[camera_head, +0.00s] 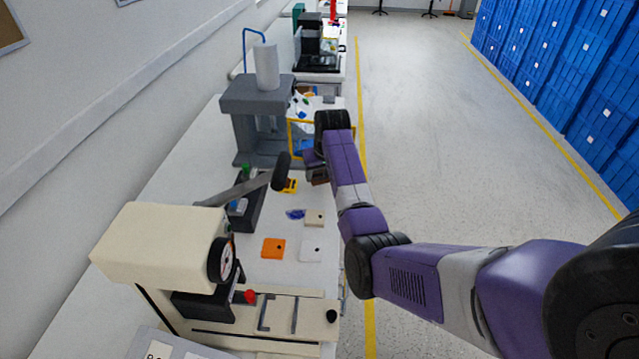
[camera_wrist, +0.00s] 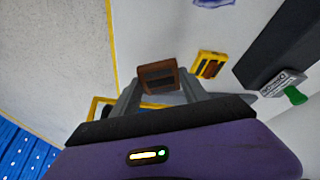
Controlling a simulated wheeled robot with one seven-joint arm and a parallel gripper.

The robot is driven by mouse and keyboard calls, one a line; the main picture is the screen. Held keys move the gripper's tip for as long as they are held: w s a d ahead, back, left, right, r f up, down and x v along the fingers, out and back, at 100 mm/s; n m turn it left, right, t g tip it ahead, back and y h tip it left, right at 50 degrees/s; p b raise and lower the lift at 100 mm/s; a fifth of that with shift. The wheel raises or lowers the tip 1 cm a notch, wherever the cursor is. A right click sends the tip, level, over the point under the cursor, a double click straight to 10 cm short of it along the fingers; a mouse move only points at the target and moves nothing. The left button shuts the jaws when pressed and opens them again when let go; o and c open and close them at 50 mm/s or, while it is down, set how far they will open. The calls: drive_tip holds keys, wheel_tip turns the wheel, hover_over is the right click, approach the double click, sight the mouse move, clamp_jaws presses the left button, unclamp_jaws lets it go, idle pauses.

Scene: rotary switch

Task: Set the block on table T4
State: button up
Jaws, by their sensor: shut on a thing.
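A brown block (camera_wrist: 158,77) sits between the two grey fingers of my gripper (camera_wrist: 160,86) in the wrist view. The gripper is shut on it. In the head view the block (camera_head: 320,177) shows as a small brown patch below my gripper (camera_head: 316,168), over the right edge of the long white table (camera_head: 185,165). The block appears to be held above the tabletop; its exact height is hard to tell. No table label is readable, so I cannot tell which table is T4.
An orange plate (camera_head: 273,248), a beige plate (camera_head: 314,217) and a white plate (camera_head: 311,245) lie on the table. A dark bin (camera_head: 246,212), a grey press (camera_head: 258,115) and a beige machine (camera_head: 160,245) stand around them. A yellow frame (camera_head: 291,140) is near the gripper. The floor aisle (camera_head: 440,130) is clear.

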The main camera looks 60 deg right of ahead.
sight(321, 180)
drive_tip(key=shift+f, duration=2.15)
drive_tip(key=o, duration=1.4)
drive_tip(key=shift+f, duration=0.1)
drive_tip(key=v, duration=1.2)
